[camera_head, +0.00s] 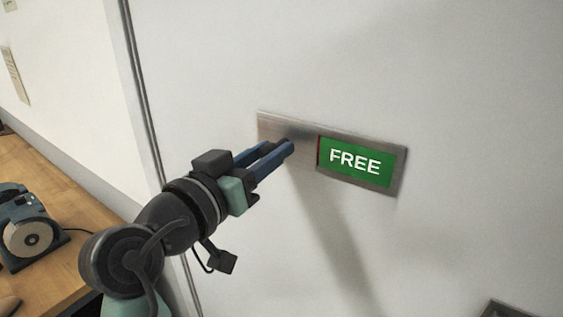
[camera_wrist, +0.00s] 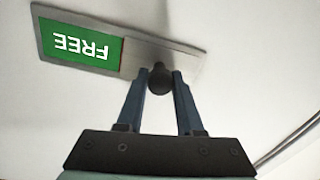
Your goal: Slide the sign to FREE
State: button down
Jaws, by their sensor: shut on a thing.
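The sign (camera_head: 382,140) is a metal plate on a white door, with a green panel (camera_head: 355,162) reading FREE in its right part. A thin red strip shows at the panel's left edge. In the wrist view the sign (camera_wrist: 190,62) appears upside down, with the green panel (camera_wrist: 80,45) at its left. My gripper (camera_head: 290,148) is at the plate's left part, left of the panel. In the wrist view my gripper (camera_wrist: 160,80) is shut on a dark round knob (camera_wrist: 160,78) at the sign's cover. The knob is hidden by the fingers in the head view.
A wooden table (camera_head: 75,220) stands at the left with a tape-dispenser-like device (camera_head: 28,235) and a cable. A dark metal fitting (camera_head: 502,308) is at the lower right on the door. The door face around the sign is clear.

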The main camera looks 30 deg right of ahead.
jog(key=shift+w+a, duration=0.15)
jog(key=c, duration=0.5)
grip_release()
jog(key=shift+w, duration=0.15)
jog(key=shift+c, duration=0.2)
jog(key=b+v, duration=0.5)
jog(key=v, duration=0.8)
